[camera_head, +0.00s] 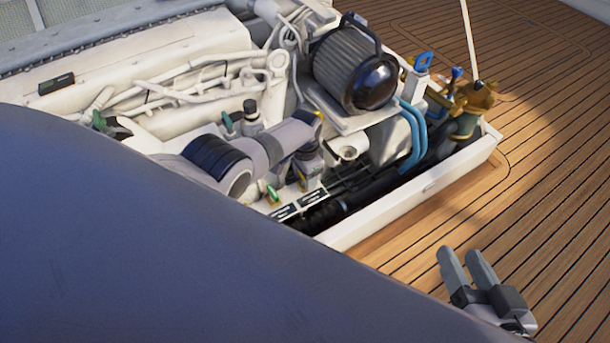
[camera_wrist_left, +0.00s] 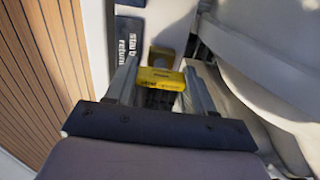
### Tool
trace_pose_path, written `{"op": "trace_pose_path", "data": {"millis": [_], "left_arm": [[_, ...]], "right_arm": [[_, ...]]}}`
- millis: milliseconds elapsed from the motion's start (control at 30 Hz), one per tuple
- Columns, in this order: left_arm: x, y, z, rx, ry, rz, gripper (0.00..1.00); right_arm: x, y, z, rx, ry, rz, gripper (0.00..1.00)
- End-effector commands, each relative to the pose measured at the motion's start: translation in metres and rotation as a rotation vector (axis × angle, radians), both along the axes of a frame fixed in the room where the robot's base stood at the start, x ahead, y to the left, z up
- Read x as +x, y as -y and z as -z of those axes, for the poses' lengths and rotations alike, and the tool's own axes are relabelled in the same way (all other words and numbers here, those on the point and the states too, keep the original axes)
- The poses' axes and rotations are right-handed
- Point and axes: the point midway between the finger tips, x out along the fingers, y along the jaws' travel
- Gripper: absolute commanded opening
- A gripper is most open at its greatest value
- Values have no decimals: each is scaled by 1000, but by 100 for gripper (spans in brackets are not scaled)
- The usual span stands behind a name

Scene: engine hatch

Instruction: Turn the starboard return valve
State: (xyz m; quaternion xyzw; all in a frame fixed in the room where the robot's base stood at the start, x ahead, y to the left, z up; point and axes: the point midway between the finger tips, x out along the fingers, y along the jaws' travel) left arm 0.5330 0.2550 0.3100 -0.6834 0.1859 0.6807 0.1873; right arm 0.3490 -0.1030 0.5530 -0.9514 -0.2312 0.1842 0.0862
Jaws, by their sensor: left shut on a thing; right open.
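In the left wrist view, a yellow valve handle (camera_wrist_left: 162,79) with small dark lettering sits between the fingers of my left gripper (camera_wrist_left: 160,85), which is shut on it. A dark label plate (camera_wrist_left: 128,42) beside it reads something like "stab return". A brass-coloured square part (camera_wrist_left: 161,57) lies just beyond the handle. In the head view my left gripper (camera_head: 309,160) points down into the engine bay, and its arm hides much of the valve. My right gripper (camera_head: 468,268) is open and empty over the deck at the lower right.
The white hatch edge (camera_head: 420,192) runs along the near side of the bay. Green-handled valves (camera_head: 272,194) and label plates (camera_head: 284,212) stand near my left gripper. Blue hoses (camera_head: 413,135) and a dark cylinder (camera_head: 355,68) lie to the right.

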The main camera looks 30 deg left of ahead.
Motion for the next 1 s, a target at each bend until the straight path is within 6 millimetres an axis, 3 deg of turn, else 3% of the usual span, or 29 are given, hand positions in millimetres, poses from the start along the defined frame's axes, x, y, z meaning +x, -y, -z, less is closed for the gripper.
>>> {"op": "trace_pose_path", "data": {"millis": [200,233,300,767,1000], "left_arm": [[-5,-3,2,-1,-16,-28,23],[-5,-3,2,-1,-16,-28,56],[-5,-3,3,-2,-17,-29,79],[-6,-6,2,7,-19,-24,79],[-7,-6,-10,7,-19,-25,79]], "right_arm": [[0,0,-1,1,2,0,43],[0,0,-2,1,2,0,43],[0,0,-2,1,3,1,43],[1,0,-4,3,5,3,43],[1,0,-17,2,4,1,43]]}}
